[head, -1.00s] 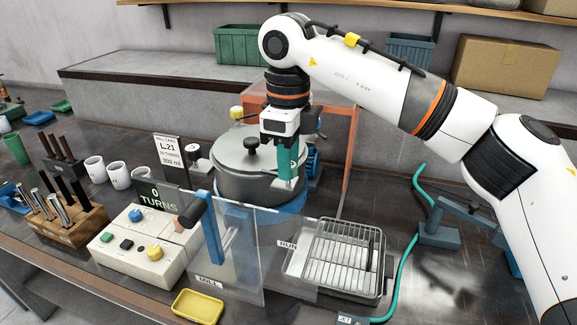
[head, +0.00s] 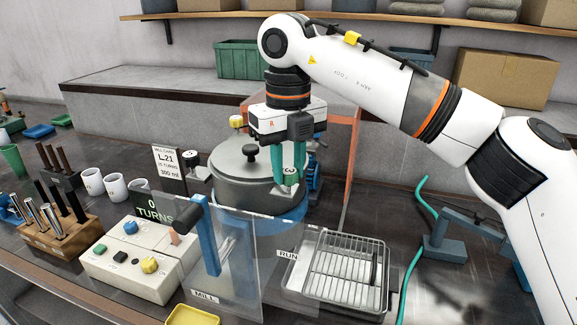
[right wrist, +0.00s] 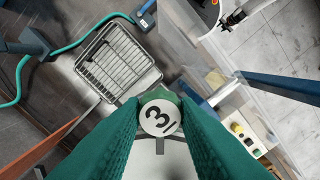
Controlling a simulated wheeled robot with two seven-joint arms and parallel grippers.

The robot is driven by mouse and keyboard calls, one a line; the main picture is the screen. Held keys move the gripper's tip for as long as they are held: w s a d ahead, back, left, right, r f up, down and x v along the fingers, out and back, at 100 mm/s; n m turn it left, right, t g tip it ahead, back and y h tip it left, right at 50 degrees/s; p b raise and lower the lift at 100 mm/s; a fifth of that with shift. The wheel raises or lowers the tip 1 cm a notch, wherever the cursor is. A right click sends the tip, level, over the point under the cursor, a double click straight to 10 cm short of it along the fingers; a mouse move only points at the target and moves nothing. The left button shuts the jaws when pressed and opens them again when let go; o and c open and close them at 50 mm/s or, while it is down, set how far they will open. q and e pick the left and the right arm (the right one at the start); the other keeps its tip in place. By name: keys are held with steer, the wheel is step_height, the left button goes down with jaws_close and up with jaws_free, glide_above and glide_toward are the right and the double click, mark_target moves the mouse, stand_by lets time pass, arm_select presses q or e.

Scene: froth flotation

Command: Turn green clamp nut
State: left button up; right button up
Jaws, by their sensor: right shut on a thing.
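The mill is a grey lidded drum (head: 232,180) with a black knob (head: 250,153) on its lid. My right gripper (head: 289,172) points down at the drum's right front rim, its teal fingers on either side of the green clamp nut (head: 290,180). In the right wrist view the fingers are shut on the nut, whose pale round cap (right wrist: 161,117) bears a 3; a little green shows behind the cap. The fingers hide the nut's sides. My left gripper is out of view.
A yellow-topped clamp (head: 236,122) is at the drum's back. A clear guard (head: 238,262) with a blue post stands in front. A wire rack in a tray (head: 343,268) is at right. The counter (head: 152,204) reads 0 TURNS. The card (head: 167,160) reads L.21, 300 ml.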

mark_target(288, 170)
steer(key=shift+r, duration=0.2)
stand_by(0.3)
steer(key=o, duration=1)
steer(key=shift+f, duration=0.1)
step_height(288, 170, up, 12)
steer(key=shift+p, duration=0.3)
